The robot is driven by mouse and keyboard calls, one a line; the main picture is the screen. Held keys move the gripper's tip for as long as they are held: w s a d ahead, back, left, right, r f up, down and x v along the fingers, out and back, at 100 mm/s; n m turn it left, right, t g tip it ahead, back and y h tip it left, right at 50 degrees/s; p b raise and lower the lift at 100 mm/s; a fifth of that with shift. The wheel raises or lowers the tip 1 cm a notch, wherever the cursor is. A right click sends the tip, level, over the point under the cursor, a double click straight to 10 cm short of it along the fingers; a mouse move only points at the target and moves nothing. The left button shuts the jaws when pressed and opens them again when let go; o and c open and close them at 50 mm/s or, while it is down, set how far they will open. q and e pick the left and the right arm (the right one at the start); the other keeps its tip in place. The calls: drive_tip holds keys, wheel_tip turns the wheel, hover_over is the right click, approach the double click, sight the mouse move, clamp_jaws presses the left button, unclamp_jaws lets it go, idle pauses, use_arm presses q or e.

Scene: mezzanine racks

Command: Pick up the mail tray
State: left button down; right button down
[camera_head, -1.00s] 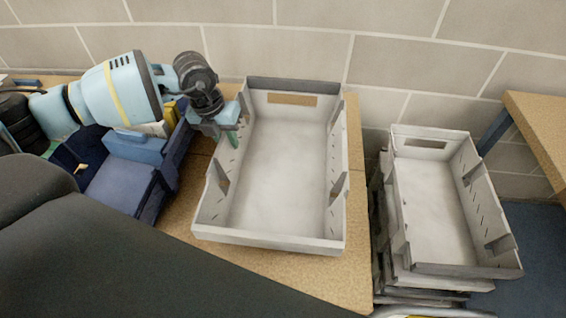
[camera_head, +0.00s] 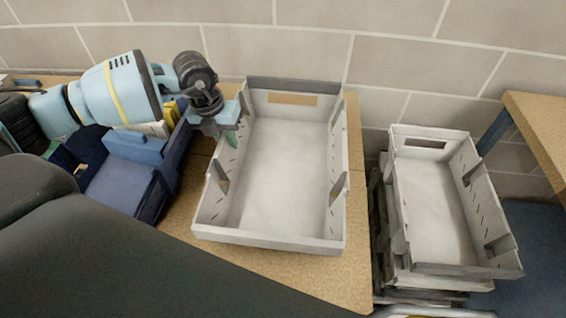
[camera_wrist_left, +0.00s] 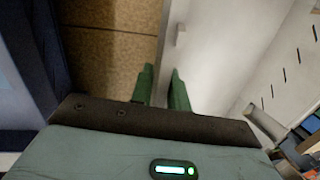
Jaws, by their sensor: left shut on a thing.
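My left gripper (camera_head: 226,134) is at the tray's left wall, toward the far end. In the left wrist view its green fingers (camera_wrist_left: 160,88) stand on either side of the wall's thin rim (camera_wrist_left: 179,38), shut on it. The fingertips are partly hidden in the head view. My right gripper is not in view.
A dark blue bin (camera_head: 165,188) with blue and yellow items stands left of the tray. A stack of similar white trays (camera_head: 465,271) stands to the right, across a gap. A block wall (camera_head: 300,40) runs behind. Bare tabletop (camera_head: 290,272) shows in front.

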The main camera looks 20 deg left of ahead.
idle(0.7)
use_arm(q)
wheel_tip(320, 180, up, 10)
drive_tip(key=shift+r, duration=0.1)
idle(0.4)
